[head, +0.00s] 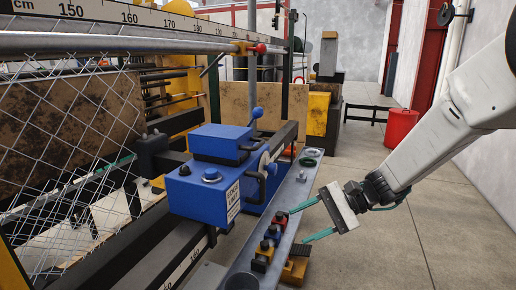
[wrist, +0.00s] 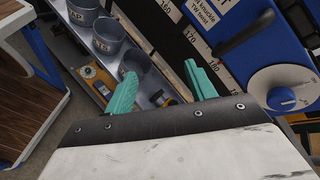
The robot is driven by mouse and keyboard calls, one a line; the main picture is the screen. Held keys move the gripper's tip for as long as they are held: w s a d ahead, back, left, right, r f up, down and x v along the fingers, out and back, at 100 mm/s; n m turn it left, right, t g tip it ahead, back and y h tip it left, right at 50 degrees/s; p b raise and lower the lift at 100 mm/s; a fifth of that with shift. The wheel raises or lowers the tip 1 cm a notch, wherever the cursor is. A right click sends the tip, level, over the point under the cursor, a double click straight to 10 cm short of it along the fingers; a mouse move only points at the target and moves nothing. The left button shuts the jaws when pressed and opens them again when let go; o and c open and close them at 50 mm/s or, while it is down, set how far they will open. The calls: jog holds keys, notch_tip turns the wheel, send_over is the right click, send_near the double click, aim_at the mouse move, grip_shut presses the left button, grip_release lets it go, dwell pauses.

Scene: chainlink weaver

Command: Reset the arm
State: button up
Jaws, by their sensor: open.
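My gripper (head: 312,221) has two teal fingers, spread apart with nothing between them. In the head view it is at the right of the machine, in front of the grey rail and beside the small coloured buttons (head: 267,244). My white arm (head: 455,130) reaches in from the right edge. In the wrist view the gripper's teal fingers (wrist: 162,88) point away from the camera, above a grey shelf with round cups. I cannot tell the exact gap between the fingertips and the rail.
A blue machine head (head: 205,185) with levers stands left of the gripper. Chain-link mesh (head: 70,150) hangs at the left. Grey cups (wrist: 106,37) and a blue panel with a white dial (wrist: 283,88) show in the wrist view. A red bin (head: 401,127) stands behind; the right floor is clear.

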jog(key=s+d+r+n+h, duration=0.2)
jog(key=s+d+h, duration=0.2)
jog(key=s, duration=0.4)
jog(key=s+d+r+n+t+h, duration=0.1)
jog(key=s+d+r+n+h, duration=0.1)
jog(key=s, duration=0.6)
jog(key=s+d+r+n+t+h, duration=0.1)
jog(key=s+d+r+n+h, duration=0.1)
jog(key=s+d+n+h, duration=0.2)
jog(key=shift+s+d+r+h, duration=0.3)
jog(key=shift+s+d+h, duration=1.2)
jog(key=shift+s+d, duration=0.8)
jog(key=shift+a, duration=0.1)
